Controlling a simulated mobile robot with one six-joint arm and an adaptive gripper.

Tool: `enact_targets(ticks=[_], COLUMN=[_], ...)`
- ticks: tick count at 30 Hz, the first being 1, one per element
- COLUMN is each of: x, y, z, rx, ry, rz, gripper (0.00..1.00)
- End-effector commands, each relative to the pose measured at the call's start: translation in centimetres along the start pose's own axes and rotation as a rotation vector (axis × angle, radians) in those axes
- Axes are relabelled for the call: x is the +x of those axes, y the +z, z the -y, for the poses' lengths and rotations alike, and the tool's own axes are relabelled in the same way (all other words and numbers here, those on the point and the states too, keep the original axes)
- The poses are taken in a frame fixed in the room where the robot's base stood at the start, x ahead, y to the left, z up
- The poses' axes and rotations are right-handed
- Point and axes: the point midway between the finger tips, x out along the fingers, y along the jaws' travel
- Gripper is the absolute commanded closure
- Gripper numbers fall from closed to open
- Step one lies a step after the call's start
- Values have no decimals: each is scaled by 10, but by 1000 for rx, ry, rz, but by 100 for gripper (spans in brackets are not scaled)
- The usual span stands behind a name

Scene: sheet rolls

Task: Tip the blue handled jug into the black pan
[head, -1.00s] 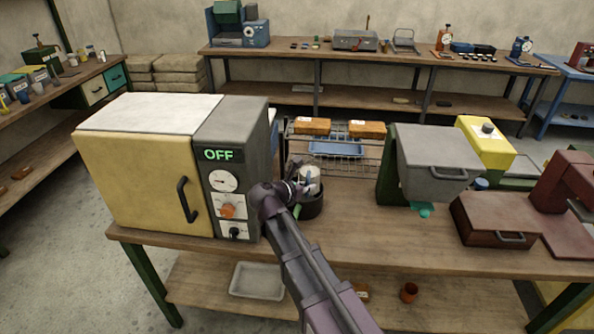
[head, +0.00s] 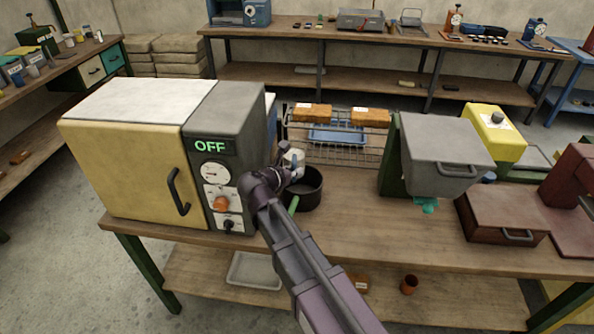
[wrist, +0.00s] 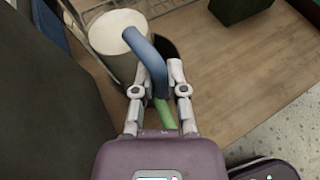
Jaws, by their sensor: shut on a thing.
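The jug is pale with a blue handle (wrist: 150,58). In the wrist view its pale body (wrist: 112,55) is upper left of my gripper (wrist: 159,78), whose fingers are shut on the handle. In the head view the jug (head: 293,158) is partly hidden by my wrist. The black pan (head: 310,189) stands on the bench beside the oven, its green handle (head: 293,204) toward the front. The jug is above and left of the pan in that view. In the wrist view the jug and gripper hide most of the pan. The jug's contents cannot be told.
A yellow-fronted oven (head: 120,160) reading OFF stands close left of my gripper. A wire rack (head: 345,148) with orange-brown blocks and a blue tray is behind the pan. A grey machine (head: 440,150) stands to the right. The bench (head: 360,215) between pan and machine is bare.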

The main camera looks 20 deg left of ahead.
Motion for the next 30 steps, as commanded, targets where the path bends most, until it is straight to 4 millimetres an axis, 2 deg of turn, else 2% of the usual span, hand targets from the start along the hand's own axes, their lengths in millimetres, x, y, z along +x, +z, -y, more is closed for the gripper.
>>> enact_targets(ticks=[11, 30], x=[-7, -11], y=[4, 7], z=[-4, -5], rx=[15, 77], ry=[11, 34], rz=[-105, -492], gripper=[100, 100])
